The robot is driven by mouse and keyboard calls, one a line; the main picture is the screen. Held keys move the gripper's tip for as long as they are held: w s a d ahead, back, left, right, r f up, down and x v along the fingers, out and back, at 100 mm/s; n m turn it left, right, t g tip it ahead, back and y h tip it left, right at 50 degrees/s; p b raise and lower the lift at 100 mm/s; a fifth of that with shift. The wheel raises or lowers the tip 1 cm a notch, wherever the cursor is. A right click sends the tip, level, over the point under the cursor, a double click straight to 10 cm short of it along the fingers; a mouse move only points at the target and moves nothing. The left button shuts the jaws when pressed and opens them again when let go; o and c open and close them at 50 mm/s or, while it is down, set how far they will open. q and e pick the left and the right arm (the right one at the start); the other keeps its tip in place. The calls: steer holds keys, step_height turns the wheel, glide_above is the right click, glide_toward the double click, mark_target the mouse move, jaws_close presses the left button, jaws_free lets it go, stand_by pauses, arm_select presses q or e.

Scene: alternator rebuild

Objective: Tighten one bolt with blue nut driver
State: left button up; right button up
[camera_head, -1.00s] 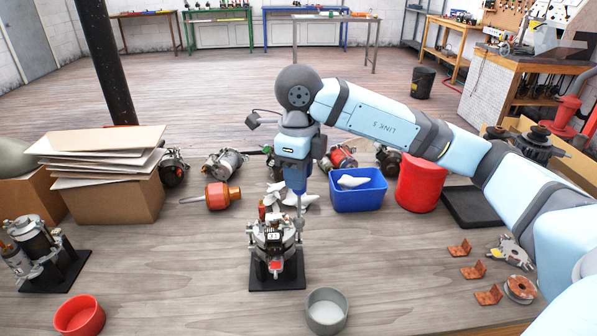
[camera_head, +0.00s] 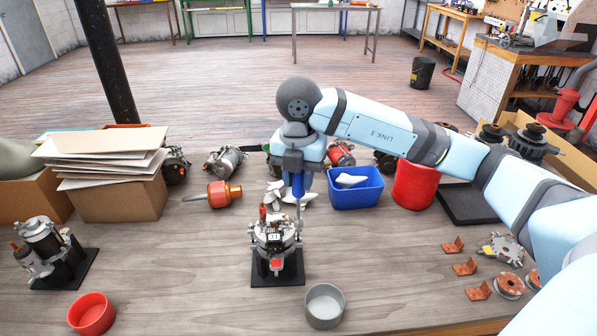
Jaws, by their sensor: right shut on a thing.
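My right gripper (camera_head: 297,168) is shut on the blue nut driver (camera_head: 298,186), which points straight down. Its thin shaft reaches the right side of the top of an alternator (camera_head: 275,238). The alternator stands upright on a black base plate (camera_head: 278,281) in the middle of the table. I cannot tell whether the driver tip sits on a bolt; the bolt is too small to make out. The gripper's fingers are mostly hidden by the wrist. My left gripper is not in view.
A grey bowl (camera_head: 325,306) and a red bowl (camera_head: 91,314) stand in front. A blue bin (camera_head: 356,197) and a red container (camera_head: 414,186) are behind right. Another assembly (camera_head: 47,250) is at left, below stacked boards (camera_head: 105,155). Copper brackets (camera_head: 465,267) lie at right.

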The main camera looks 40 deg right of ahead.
steer(key=shift+r+m, duration=0.1)
steer(key=shift+m, duration=0.2)
steer(key=m+p, duration=0.1)
steer(key=m, duration=0.1)
steer(key=shift+r+m+p, duration=0.1)
steer(key=shift+m+p, duration=0.2)
steer(key=shift+m, duration=0.1)
steer(key=m+p, duration=0.1)
steer(key=m, duration=0.1)
steer(key=shift+m, duration=0.8)
